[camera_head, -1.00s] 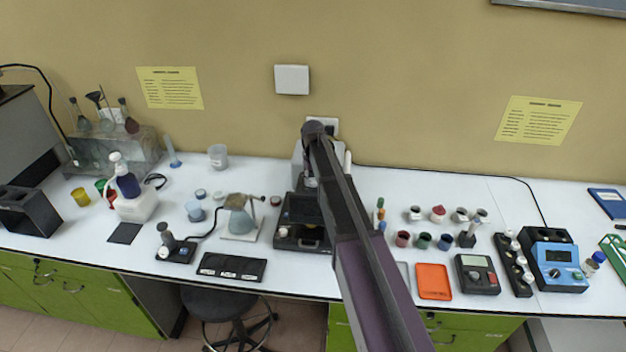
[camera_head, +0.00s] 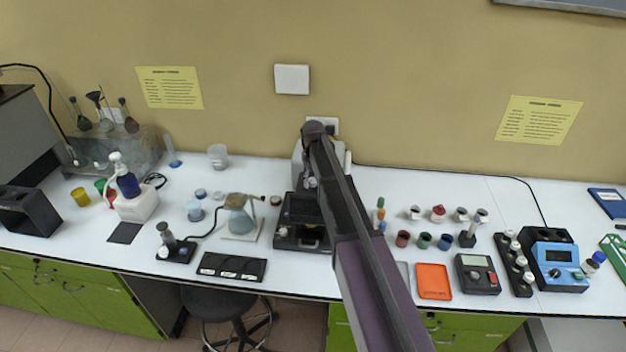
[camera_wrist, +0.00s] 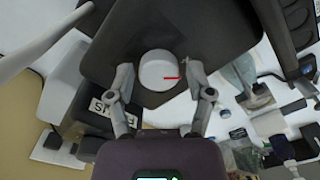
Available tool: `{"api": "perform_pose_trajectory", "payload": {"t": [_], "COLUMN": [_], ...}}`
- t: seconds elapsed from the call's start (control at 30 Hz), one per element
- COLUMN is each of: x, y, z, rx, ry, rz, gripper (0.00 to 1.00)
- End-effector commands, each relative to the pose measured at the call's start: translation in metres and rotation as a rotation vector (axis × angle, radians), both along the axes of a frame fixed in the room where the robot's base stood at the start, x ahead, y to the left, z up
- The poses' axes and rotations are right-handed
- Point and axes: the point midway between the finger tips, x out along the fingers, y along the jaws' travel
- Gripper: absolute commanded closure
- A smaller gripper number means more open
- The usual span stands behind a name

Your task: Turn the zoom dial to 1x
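In the wrist view a round white dial (camera_wrist: 158,72) with a red pointer mark sits on a dark grey housing (camera_wrist: 125,37). The red mark points to the right of the picture. A small pale marking (camera_wrist: 185,60) shows on the housing beside the dial; I cannot read it. My gripper (camera_wrist: 160,80) is open, with one finger on each side of the dial and a visible gap to it. In the head view my arm covers part of the pale instrument (camera_head: 298,160) at the back of the bench, and the dial does not show there.
Small cups (camera_head: 403,239) and an orange tray (camera_head: 433,282) are to the right. The wall is close behind.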

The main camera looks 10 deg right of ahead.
Motion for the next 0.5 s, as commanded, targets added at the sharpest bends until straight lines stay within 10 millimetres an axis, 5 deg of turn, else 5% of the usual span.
{"api": "perform_pose_trajectory", "payload": {"t": [0.5], "x": [0.0019], "y": [-0.0001], "z": [0.0004], "rx": [0.000], "ry": [-0.004], "rz": [-0.009], "gripper": [0.16]}}
